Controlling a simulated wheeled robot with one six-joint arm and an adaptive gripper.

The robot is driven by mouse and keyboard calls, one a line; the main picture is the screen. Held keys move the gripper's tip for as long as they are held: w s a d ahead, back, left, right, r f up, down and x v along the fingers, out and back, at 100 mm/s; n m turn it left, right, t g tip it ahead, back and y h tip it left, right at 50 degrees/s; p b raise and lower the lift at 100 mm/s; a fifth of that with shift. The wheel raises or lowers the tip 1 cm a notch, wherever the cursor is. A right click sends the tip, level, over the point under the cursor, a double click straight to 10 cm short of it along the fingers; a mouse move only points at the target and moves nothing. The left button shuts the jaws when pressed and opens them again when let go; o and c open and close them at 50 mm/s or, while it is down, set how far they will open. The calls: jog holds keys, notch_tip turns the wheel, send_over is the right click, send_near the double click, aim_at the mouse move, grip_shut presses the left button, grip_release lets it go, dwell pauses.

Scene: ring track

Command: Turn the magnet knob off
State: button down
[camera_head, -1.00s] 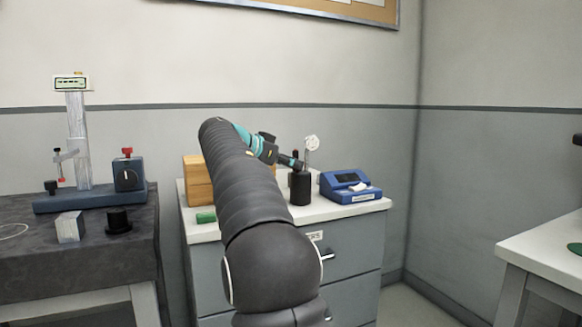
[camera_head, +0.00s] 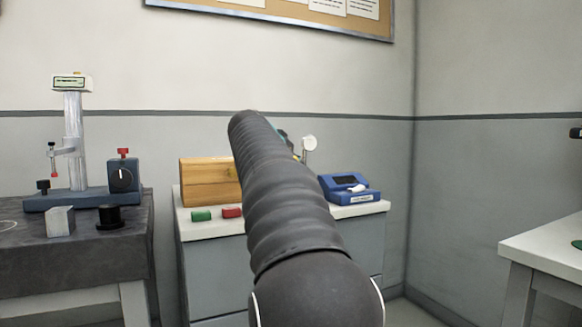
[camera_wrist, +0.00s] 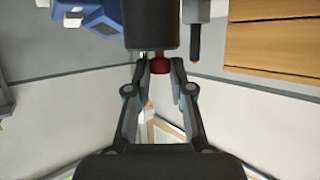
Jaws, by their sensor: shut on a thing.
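In the wrist view, my gripper (camera_wrist: 160,68) has its two fingertips shut on a small red knob (camera_wrist: 160,64). The knob joins the end of a thick dark cylinder (camera_wrist: 150,26). In the head view, my own arm hides the knob, the cylinder and nearly all of my gripper. A pale round dial (camera_head: 309,143) shows just right of the arm. I cannot tell the knob's turned position.
A blue device (camera_head: 349,188) stands right on the white-topped cabinet. A wooden block (camera_head: 208,183), a green block (camera_head: 201,215) and a red block (camera_head: 232,212) are left. A blue-based gauge stand (camera_head: 75,198) sits on the dark left table. Beside the knob is a thin dark rod (camera_wrist: 195,42).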

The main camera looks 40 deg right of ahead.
dwell(0.3)
jog(key=c, duration=1)
grip_release()
jog(key=v, duration=1.2)
